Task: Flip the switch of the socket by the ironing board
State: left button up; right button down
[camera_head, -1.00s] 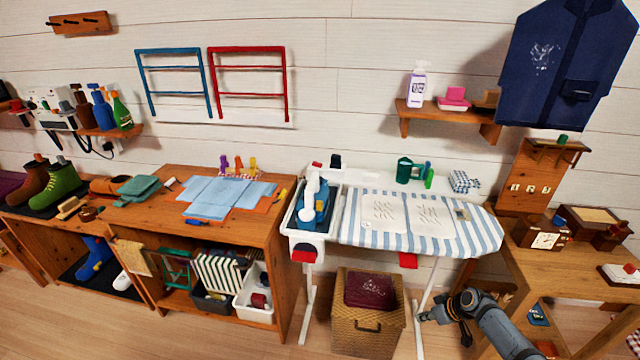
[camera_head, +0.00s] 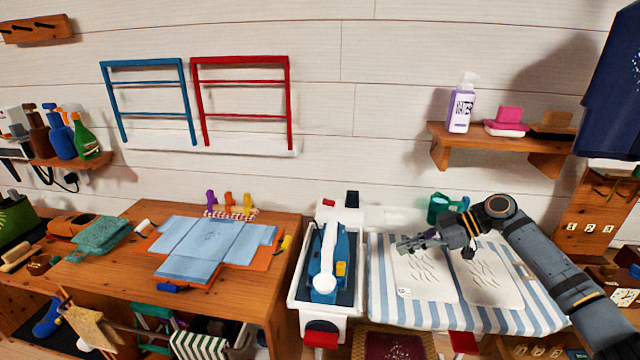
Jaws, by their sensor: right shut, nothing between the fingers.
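The ironing board (camera_head: 545,318) has a blue-and-white striped cover and stands against the wall. At its back left, a white fitting (camera_head: 339,213) carries a small red part (camera_head: 328,203) and a black upright block (camera_head: 352,199); it looks like the socket with its switch and plug, but the switch's position is too small to tell. My right gripper (camera_head: 403,246) is shut and empty, pointing left above the board, to the right of and nearer than the socket. My left gripper is not in view.
A blue-and-white iron (camera_head: 325,265) stands in the tray (camera_head: 297,290) at the board's left end, in front of the socket. A green watering can (camera_head: 438,208) stands behind my gripper. A purple-labelled bottle (camera_head: 461,108) stands on the wall shelf (camera_head: 480,142).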

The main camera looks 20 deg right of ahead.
aim_at(327, 202)
jog(key=i, duration=1.05)
